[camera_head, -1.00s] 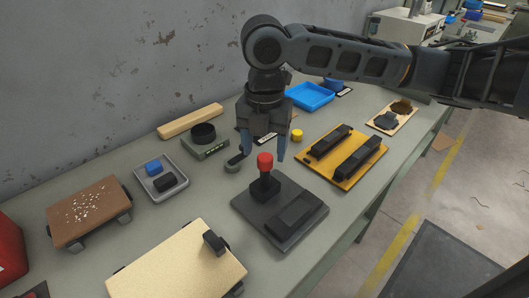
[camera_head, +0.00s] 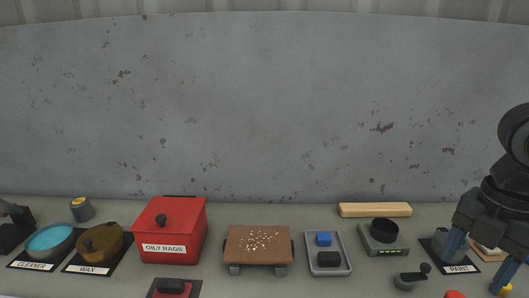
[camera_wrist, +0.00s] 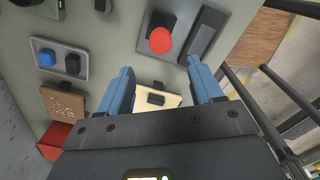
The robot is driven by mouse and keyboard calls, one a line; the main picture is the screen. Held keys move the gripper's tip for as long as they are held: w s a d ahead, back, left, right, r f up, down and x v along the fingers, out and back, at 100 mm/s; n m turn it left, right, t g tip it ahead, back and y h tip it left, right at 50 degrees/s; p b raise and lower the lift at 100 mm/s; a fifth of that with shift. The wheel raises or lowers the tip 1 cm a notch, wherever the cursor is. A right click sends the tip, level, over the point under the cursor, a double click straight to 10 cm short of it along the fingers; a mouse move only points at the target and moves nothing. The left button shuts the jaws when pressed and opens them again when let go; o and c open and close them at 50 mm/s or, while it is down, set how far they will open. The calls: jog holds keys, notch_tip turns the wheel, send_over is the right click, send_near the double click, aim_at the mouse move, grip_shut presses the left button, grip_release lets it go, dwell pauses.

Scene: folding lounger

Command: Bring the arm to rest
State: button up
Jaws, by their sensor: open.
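My gripper (camera_head: 480,262) shows at the right edge of the head view, pointing down over the right part of the bench. Its two blue fingers are apart, with nothing seen between them. In the wrist view my gripper (camera_wrist: 159,70) is also open and empty. A cream board with a black handle (camera_wrist: 155,98) shows between the fingers. Most of my arm is outside the head view.
On the bench (camera_head: 215,284) stand a red OILY RAGS box (camera_head: 168,232), a brown board (camera_head: 258,243), a grey tray (camera_head: 328,270) with blue and black blocks, and a round-topped device (camera_head: 384,238). A wooden bar (camera_head: 375,210) lies by the wall.

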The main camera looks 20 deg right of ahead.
jog(key=w+a+r+m+t+y, duration=0.3)
jog(key=w+a+m+t, duration=0.15)
jog(key=a, duration=0.55)
jog(key=w+a+r+m+t+y, duration=0.35)
jog(key=w+a+t, duration=0.2)
jog(key=a, duration=0.35)
jog(key=w+a+r+m+t+y, duration=0.3)
jog(key=w+a+m+t+y, duration=0.15)
jog(key=a, duration=0.55)
jog(key=s+d+f+m+t+h, duration=0.1)
jog(key=s+d+f+m+h, duration=0.1)
jog(key=s+f+m+h, duration=0.5)
jog(key=s+d+f+m+t+h, duration=0.1)
jog(key=s+d+f+m+h, duration=0.2)
jog(key=s+f, duration=0.7)
jog(key=s+d+n+g, duration=0.1)
jog(key=s+d, duration=0.1)
jog(key=s, duration=0.8)
jog(key=s+d+f+h, duration=0.1)
jog(key=s+d, duration=0.2)
jog(key=s, duration=0.8)
jog(key=shift+d+f+n+g, duration=0.3)
jog(key=shift+d+n+g, duration=0.05)
